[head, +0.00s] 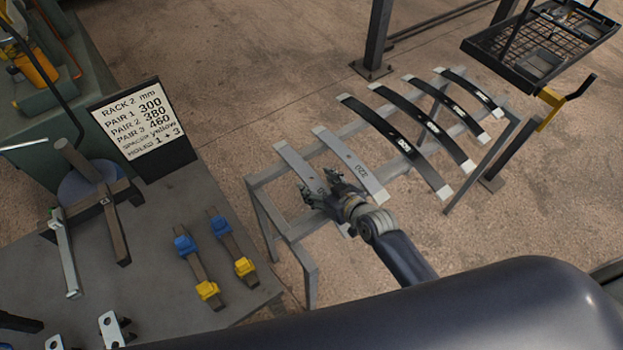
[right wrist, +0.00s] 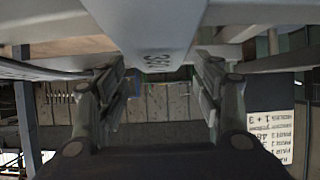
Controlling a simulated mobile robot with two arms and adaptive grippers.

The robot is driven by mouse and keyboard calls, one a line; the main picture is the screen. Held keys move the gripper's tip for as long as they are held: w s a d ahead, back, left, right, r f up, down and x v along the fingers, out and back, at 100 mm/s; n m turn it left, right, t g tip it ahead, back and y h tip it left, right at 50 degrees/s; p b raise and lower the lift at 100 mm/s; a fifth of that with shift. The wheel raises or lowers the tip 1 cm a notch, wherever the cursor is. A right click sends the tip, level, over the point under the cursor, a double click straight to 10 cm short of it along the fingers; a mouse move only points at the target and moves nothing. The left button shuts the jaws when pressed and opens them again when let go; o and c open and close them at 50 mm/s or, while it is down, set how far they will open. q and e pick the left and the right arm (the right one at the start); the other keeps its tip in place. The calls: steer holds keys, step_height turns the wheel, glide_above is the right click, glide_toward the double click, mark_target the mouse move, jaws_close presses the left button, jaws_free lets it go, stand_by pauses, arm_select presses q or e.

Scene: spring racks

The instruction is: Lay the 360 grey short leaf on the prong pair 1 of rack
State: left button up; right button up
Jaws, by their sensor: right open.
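Two grey leaves lie across a grey metal stand (head: 255,180) in the head view. The left grey leaf (head: 292,160) is partly hidden by my right gripper (head: 325,187); the other grey leaf (head: 350,163) lies just to its right and has a printed number that looks like 320. In the right wrist view a grey leaf (right wrist: 150,30) passes above and between the fingers of my right gripper (right wrist: 165,85). The fingers are open, with gaps beside the leaf. I cannot pick out prong pair 1. My left gripper is not in view.
Several black leaves with pale ends (head: 402,128) lie farther right on the stand. A rack 2 sign (head: 138,120) stands on the bench (head: 150,270) at left, near brown bars with blue and yellow blocks (head: 197,268). A wire tray (head: 540,45) is at top right.

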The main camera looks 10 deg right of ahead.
mark_target(311, 182)
steer(key=shift+x, duration=1.25)
steer(key=shift+c, duration=0.2)
jaws_close()
steer(key=shift+w+r, duration=0.1)
steer(key=shift+r, duration=0.1)
